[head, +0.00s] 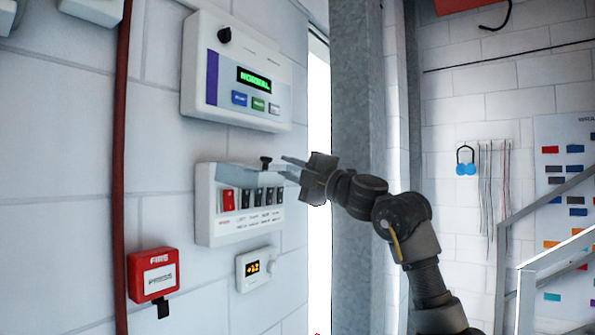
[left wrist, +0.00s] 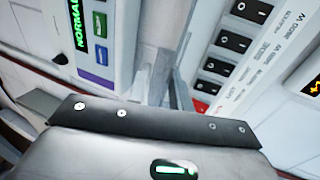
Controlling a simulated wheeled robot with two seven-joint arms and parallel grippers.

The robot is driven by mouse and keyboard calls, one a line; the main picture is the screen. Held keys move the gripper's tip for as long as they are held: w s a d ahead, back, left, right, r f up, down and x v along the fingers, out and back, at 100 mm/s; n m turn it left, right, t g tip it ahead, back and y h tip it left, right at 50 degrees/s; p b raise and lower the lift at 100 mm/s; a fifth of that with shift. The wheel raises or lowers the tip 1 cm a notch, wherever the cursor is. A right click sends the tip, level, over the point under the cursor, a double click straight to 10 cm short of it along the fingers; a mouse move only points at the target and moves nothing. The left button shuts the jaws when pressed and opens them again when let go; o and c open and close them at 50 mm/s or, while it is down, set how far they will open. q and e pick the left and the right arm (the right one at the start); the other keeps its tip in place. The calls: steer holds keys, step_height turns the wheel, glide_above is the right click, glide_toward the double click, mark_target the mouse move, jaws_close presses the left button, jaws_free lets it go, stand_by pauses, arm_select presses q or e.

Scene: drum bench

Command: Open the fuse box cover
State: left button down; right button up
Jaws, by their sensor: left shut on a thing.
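The fuse box (head: 206,222) is a white wall box with one red switch and several black switches in a row. Its grey see-through cover (head: 236,174) shows as a thin band above the switches and seems tilted out from the wall. A small dark knob (head: 265,161) stands at the cover. My left gripper (head: 284,168) is at the cover's right end beside the knob, shut on what looks like the cover or its knob; the exact grip is hard to see. In the left wrist view the fuse box's switches (left wrist: 233,42) lie right of the fingers (left wrist: 162,88). My right gripper is out of view.
A panel with a green "NORMAL" display (head: 258,78) hangs just above the fuse box. A small thermostat (head: 256,268) is below, and a red fire box (head: 153,274) is lower left. A red pipe (head: 120,150) runs down the wall. A grey steel post (head: 357,80) stands right.

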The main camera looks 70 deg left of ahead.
arm_select(q)
steer(key=shift+w+r, duration=0.1)
steer(key=shift+r, duration=0.2)
steer(key=c, duration=1.6)
jaws_free()
steer(key=shift+o, duration=0.8)
steer(key=shift+s+f, duration=0.1)
steer(key=shift+s, duration=0.1)
steer(key=shift+d, duration=0.1)
steer(key=shift+w+d+f+b, duration=0.15)
steer(key=shift+w+f+b, duration=0.1)
steer(key=shift+b, duration=0.05)
steer(key=b+v, duration=0.4)
steer(key=v, duration=0.6)
steer(key=shift+d+r, duration=0.1)
steer(key=shift+r, duration=0.05)
